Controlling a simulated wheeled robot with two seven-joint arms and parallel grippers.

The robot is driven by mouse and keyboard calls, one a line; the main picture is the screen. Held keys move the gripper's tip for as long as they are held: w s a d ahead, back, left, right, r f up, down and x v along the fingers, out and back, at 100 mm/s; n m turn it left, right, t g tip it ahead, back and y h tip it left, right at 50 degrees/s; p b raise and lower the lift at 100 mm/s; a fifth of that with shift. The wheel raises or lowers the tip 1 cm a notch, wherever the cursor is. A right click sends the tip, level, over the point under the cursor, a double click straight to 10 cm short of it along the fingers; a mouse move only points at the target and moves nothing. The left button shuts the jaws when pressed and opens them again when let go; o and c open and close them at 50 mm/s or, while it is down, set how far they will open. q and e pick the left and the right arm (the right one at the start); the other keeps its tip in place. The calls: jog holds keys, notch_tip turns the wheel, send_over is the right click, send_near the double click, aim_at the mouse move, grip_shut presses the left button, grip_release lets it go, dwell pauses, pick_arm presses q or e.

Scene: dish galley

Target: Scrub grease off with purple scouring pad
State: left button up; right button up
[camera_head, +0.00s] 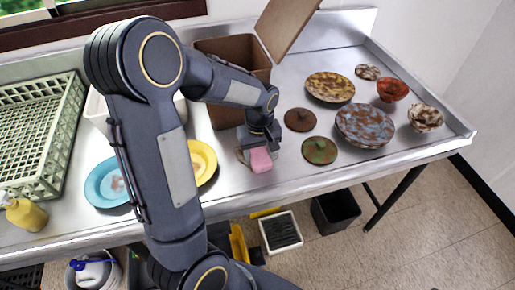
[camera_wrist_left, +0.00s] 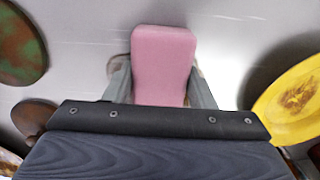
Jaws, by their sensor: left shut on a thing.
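My left gripper (camera_head: 259,150) is shut on a pink, block-shaped pad (camera_head: 262,161), held over the steel counter near its front edge. The pad looks pink rather than purple, and it also shows between the fingers in the left wrist view (camera_wrist_left: 163,60). A yellow plate (camera_head: 204,158) lies left of the gripper, partly hidden by my arm; the left wrist view shows a brown stain on the yellow plate (camera_wrist_left: 300,97). A blue plate (camera_head: 103,184) with a reddish-brown stain lies farther left. My right gripper is not in view.
Stained dishes stand at the right, among them a blue-grey plate (camera_head: 364,124), a green lid (camera_head: 320,151) and a red bowl (camera_head: 392,89). A brown bin (camera_head: 228,48) stands behind, a pale green rack (camera_head: 40,135) and yellow bottle (camera_head: 24,215) at left.

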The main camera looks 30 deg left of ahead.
aim_at(255, 162)
pick_arm(q)
jog(key=shift+s+d+f, duration=0.1)
jog(key=shift+s+d, duration=0.85)
jog(key=shift+d, duration=0.15)
jog(key=shift+s+a, duration=0.7)
jog(key=shift+s, duration=0.05)
jog(key=shift+w+a, duration=1.3)
jog(key=shift+a, duration=0.2)
jog(key=shift+w+a+p, duration=0.3)
jog(key=shift+w+a, duration=1.05)
jog(key=shift+a, duration=0.2)
jog(key=shift+w+a, duration=1.25)
jog(key=shift+a, duration=0.2)
jog(key=shift+r+p, duration=0.65)
jog(key=shift+p, duration=0.1)
jog(key=shift+r+p, duration=1.75)
jog(key=shift+r, duration=0.6)
